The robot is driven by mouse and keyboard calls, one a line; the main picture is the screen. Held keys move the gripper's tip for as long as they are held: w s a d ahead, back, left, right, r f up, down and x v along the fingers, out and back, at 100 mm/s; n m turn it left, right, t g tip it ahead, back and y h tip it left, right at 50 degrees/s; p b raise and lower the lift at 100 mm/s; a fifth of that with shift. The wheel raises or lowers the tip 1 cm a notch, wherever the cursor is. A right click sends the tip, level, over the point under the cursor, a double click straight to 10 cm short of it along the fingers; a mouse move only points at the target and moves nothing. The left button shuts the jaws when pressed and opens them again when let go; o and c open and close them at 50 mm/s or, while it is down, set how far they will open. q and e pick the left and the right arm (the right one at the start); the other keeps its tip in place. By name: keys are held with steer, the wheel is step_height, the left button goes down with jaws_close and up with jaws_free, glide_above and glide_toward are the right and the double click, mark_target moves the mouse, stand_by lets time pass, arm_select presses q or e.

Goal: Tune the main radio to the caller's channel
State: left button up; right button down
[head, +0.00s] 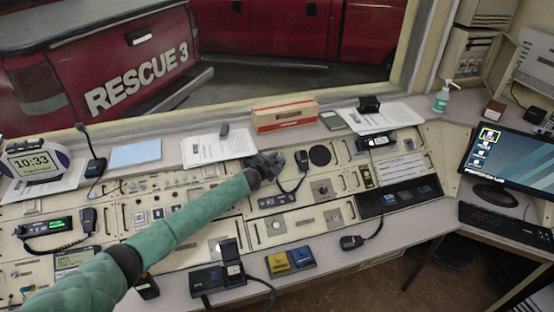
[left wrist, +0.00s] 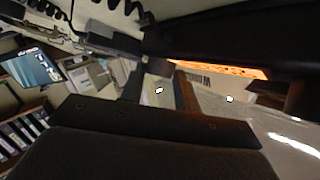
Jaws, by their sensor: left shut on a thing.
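My left gripper (head: 278,162) is at the upper middle of the sloped console, with its green-sleeved arm reaching in from the lower left. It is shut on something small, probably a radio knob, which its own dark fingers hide. In the left wrist view a bright orange strip (left wrist: 220,68), perhaps a lit radio display, lies close in front of the dark gripper parts. A hand microphone (head: 302,160) with a coiled cord is just right of the gripper. My right gripper is not in view.
A monitor (head: 511,167) and keyboard (head: 507,226) are at the right.

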arm_select(q)
steer(key=shift+d+m, duration=0.1)
steer(key=shift+m, duration=0.3)
steer(key=o, duration=0.7)
steer(key=shift+s+a+b, duration=0.3)
steer(key=shift+s+a, duration=0.1)
steer(key=shift+a, duration=0.05)
steer(key=b+v, duration=0.1)
steer(key=v, duration=0.2)
steer(key=b+v, duration=0.1)
steer(key=v, duration=0.2)
steer(key=shift+s+a+r+b, duration=0.15)
steer(key=shift+s+r+b, duration=0.15)
steer(key=shift+b, duration=0.1)
